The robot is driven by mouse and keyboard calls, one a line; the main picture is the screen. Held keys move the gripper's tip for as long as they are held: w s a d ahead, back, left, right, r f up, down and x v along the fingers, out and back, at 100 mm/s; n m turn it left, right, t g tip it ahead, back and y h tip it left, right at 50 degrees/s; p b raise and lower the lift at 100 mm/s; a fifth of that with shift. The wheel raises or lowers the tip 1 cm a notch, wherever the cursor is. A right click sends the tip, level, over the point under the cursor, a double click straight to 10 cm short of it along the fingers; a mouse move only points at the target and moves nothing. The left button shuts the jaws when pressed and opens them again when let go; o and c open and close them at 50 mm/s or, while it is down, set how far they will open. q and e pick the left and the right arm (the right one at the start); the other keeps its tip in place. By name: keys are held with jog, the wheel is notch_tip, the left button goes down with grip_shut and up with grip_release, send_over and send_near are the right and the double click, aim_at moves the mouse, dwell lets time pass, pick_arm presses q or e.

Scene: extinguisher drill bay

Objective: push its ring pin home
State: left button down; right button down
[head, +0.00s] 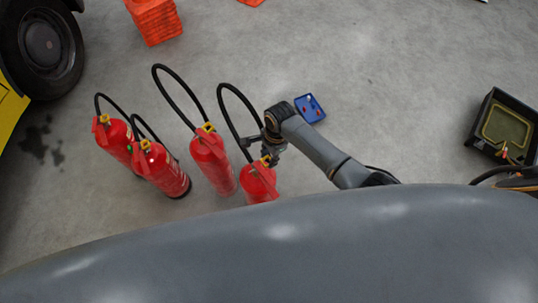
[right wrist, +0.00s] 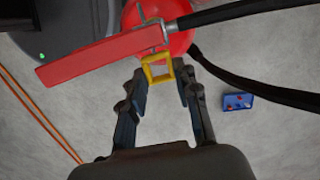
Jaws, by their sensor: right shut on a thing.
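A red extinguisher (head: 260,188) with a black hose stands at the right end of a group of extinguishers, partly hidden by my grey body in the head view. Its red body (right wrist: 179,44) and long red lever (right wrist: 100,58) fill the top of the right wrist view. A yellow ring pin (right wrist: 157,71) sits at its valve, under the lever. My right gripper (head: 267,153) is at the valve; its fingers (right wrist: 161,67) are shut on the yellow ring. How deep the pin sits is hidden. My left gripper is not in view.
Other red extinguishers (head: 212,165) with yellow rings stand close on the left. A blue tray (head: 310,108) with small items lies beyond my right arm. Floor between is clear.

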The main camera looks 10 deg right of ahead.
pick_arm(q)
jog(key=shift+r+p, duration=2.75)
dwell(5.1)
